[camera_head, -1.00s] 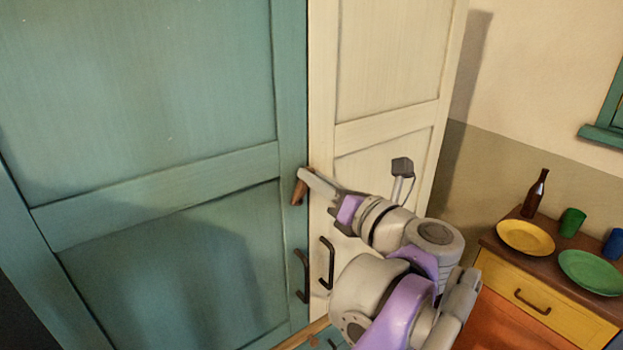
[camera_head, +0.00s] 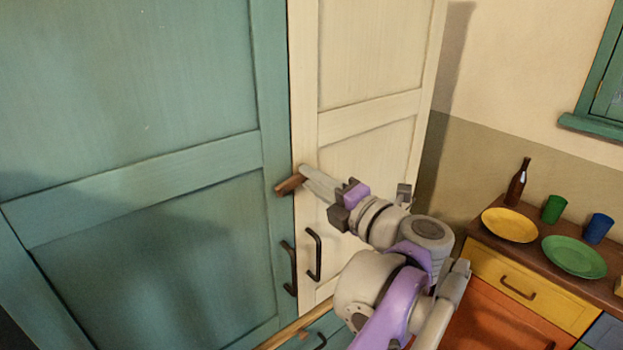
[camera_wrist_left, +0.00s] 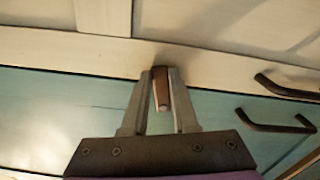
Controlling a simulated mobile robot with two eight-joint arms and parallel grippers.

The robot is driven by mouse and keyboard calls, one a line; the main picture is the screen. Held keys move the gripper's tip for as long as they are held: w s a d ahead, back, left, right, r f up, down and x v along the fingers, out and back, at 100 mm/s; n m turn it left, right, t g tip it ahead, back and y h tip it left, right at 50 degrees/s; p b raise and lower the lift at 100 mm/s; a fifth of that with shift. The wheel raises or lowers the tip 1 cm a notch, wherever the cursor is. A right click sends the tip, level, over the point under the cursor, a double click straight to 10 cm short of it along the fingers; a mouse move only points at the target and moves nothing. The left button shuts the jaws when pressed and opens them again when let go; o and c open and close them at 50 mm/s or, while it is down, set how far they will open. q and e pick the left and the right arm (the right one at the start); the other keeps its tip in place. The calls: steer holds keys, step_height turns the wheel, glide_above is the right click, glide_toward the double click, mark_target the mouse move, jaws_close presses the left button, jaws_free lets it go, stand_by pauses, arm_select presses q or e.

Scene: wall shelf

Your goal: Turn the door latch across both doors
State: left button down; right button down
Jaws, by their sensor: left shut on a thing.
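The door latch (camera_head: 288,185) is a short brown wooden bar near the seam between the teal door (camera_head: 140,180) and the cream door (camera_head: 370,135). It slants in the head view, its visible end lying over the teal door's edge. My left gripper (camera_head: 306,172) is shut on the latch, its fingertips hiding the latch's other end. In the left wrist view the latch (camera_wrist_left: 161,90) sits between the two fingers of my left gripper (camera_wrist_left: 162,74), pointing back towards the palm across the seam. Both doors look closed. My right gripper is not in view.
Dark door handles (camera_head: 290,268) (camera_head: 314,256) hang below the latch, one on each door. To the right stands a low cabinet (camera_head: 480,232) with a yellow plate (camera_head: 510,225), a green plate (camera_head: 574,257), a bottle (camera_head: 517,183) and two cups on top.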

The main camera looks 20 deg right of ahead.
arm_select(q)
steer(key=shift+f+m, duration=0.3)
steer(key=shift+m, duration=0.3)
steer(key=c, duration=0.7)
jaws_free()
steer(key=shift+s+d, duration=0.1)
steer(key=b+v, duration=0.1)
steer(key=v, duration=0.9)
steer(key=shift+s+d, duration=0.1)
steer(key=shift+s, duration=0.2)
